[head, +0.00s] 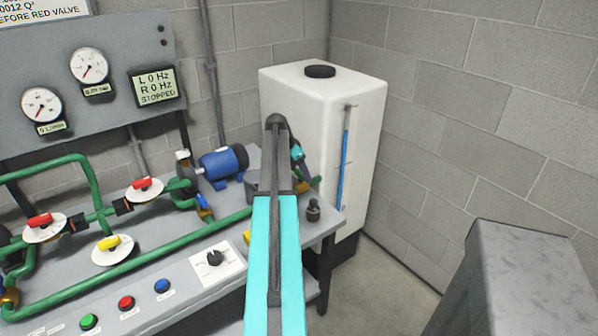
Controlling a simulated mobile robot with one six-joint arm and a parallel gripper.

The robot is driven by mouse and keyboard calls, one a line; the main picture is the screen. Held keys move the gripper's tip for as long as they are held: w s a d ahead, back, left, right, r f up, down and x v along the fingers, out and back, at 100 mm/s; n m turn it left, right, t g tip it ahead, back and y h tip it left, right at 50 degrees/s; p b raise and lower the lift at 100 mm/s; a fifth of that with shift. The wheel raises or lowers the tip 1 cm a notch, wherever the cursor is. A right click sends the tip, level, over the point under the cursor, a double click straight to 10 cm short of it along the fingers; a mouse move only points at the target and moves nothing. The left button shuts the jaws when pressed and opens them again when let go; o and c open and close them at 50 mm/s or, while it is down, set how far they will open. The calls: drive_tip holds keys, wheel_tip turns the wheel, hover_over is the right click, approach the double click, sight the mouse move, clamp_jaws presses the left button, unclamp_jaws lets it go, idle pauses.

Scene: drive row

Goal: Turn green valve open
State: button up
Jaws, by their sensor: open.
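I cannot make out a valve with a green handle. The valves that show have red or yellow handles on round white plates: a red valve (145,185), a second red valve (40,220) at the far left, and a yellow valve (109,243). They sit along green pipes (150,263) on the grey bench. My turquoise and dark arm reaches up the middle and bends down beyond the bench's right part. It hides what lies behind it. My gripper cannot be made out at the arm's far end.
A white tank (360,150) stands behind the bench's right end. A blue motor (222,162), a gauge panel (115,110) reading STOPPED, a black knob (214,258) and coloured buttons (126,303) are left of my arm. A grey block (520,280) stands at lower right; floor shows between.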

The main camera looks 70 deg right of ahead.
drive_tip(key=c, duration=1)
drive_tip(key=shift+a, duration=0.15)
drive_tip(key=shift+c, duration=0.3)
